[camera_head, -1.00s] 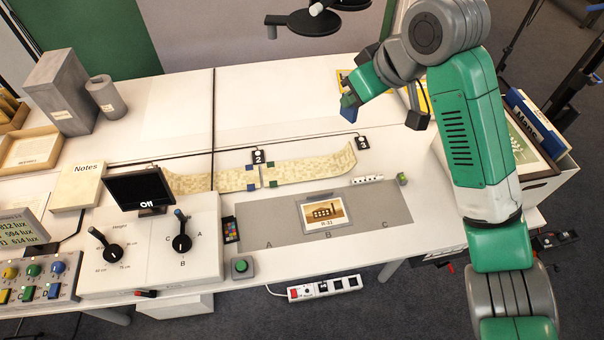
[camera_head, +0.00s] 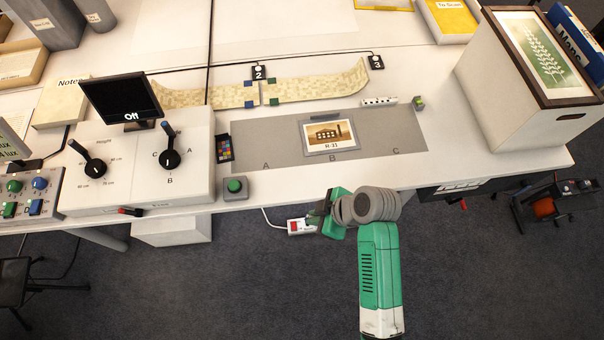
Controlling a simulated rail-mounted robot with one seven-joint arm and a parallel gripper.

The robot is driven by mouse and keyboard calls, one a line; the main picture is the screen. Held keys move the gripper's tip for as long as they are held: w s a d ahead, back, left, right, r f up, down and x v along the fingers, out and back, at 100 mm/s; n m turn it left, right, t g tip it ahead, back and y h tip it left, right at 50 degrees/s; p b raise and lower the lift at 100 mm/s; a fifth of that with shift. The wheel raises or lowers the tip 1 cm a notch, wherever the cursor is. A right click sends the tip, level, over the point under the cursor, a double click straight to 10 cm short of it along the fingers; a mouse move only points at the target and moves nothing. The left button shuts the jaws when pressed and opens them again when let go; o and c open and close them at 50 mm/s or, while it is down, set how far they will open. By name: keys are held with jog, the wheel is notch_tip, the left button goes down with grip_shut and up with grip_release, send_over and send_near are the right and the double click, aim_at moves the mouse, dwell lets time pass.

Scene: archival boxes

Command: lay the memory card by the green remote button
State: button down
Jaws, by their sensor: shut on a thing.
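The green remote button (camera_head: 235,186) sits on a small grey box near the table's front edge, left of the grey mat. My gripper (camera_head: 319,209) is beyond the table's front edge, to the right of and a little lower in the picture than the button. It is shut on a small dark thing, mostly hidden by the fingers. That thing is too small to identify surely as the memory card. I see no memory card lying elsewhere.
The grey mat (camera_head: 286,131) bears a framed picture (camera_head: 330,134). A colour chart (camera_head: 224,148) and lever console (camera_head: 133,181) stand near the button. A scroll (camera_head: 318,86) lies behind the mat. A power strip (camera_head: 299,227) is below the table edge. A box (camera_head: 500,82) stands right.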

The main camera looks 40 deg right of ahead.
jog(key=w+d+b, duration=0.1)
jog(key=w+d, duration=0.1)
jog(key=w, duration=0.1)
jog(key=w+d+f+b, duration=0.1)
jog(key=w+d, duration=0.2)
jog(key=w, duration=0.1)
jog(key=w+d+f+b, duration=0.1)
jog(key=w+d, duration=0.2)
jog(key=w, duration=0.1)
jog(key=shift+w+d+f+b, duration=0.1)
jog(key=shift+d+f+b, duration=0.05)
jog(key=shift+d+b, duration=0.15)
jog(key=shift+w+d, duration=0.15)
jog(key=shift+w, duration=0.2)
jog(key=shift+w+d+f+b, duration=0.15)
jog(key=shift+w+f+b, duration=0.1)
jog(key=shift+b, duration=0.1)
jog(key=shift+f+b, duration=0.45)
jog(key=shift+f, duration=1)
